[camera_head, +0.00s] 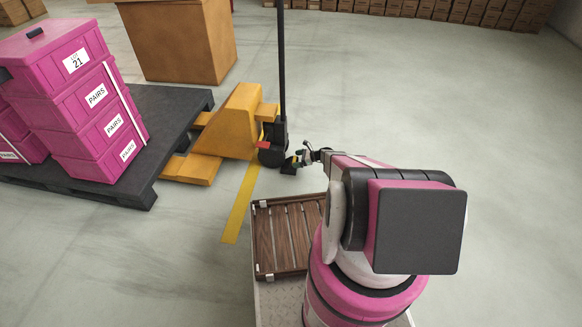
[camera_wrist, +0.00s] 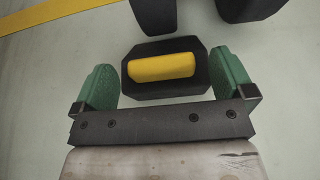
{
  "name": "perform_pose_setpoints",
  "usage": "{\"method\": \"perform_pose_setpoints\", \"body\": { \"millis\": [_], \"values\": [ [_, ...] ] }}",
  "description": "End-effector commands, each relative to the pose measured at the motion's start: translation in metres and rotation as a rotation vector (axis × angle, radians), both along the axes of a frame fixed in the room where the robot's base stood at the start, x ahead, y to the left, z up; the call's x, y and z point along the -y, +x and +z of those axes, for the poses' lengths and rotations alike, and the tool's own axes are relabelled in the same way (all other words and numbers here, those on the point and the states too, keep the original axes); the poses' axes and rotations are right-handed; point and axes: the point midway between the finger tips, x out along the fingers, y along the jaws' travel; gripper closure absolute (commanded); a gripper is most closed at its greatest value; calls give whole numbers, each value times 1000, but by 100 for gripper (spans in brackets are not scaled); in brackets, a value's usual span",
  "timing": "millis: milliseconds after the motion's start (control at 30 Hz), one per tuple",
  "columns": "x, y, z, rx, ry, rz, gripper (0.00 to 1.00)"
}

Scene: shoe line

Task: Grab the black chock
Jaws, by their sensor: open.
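The black chock (camera_wrist: 192,88) lies on the floor in the wrist view, a dark block with a yellow bar on top. My gripper (camera_wrist: 161,62) is open, with one green finger on each side of the chock. The right finger is very close to the chock's edge; a gap shows at the left finger. I cannot tell whether either touches it. In the head view the chock (camera_head: 289,166) is a small dark shape by the pallet jack's base, with my gripper (camera_head: 303,155) at it, partly hidden by its small size.
Dark wheels (camera_wrist: 154,14) stand just beyond the chock. The yellow pallet jack (camera_head: 238,122) has a tall black handle and sits by a black pallet (camera_head: 180,105) bearing pink boxes (camera_head: 95,95). A wooden slatted tray (camera_head: 264,240) is beside my arm. Floor to the right is clear.

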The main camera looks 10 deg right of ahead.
Motion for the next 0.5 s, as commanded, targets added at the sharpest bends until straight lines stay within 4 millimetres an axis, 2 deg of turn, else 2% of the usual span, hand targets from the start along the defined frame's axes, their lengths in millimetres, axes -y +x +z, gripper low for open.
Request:
{"method": "perform_pose_setpoints", "body": {
  "millis": [100,333,500],
  "values": [
    [-11,4,-5,1,-1,0,0],
    [-12,4,-6,0,-1,-1,0],
    [-12,4,-5,0,-1,-1,55]
  ]
}}
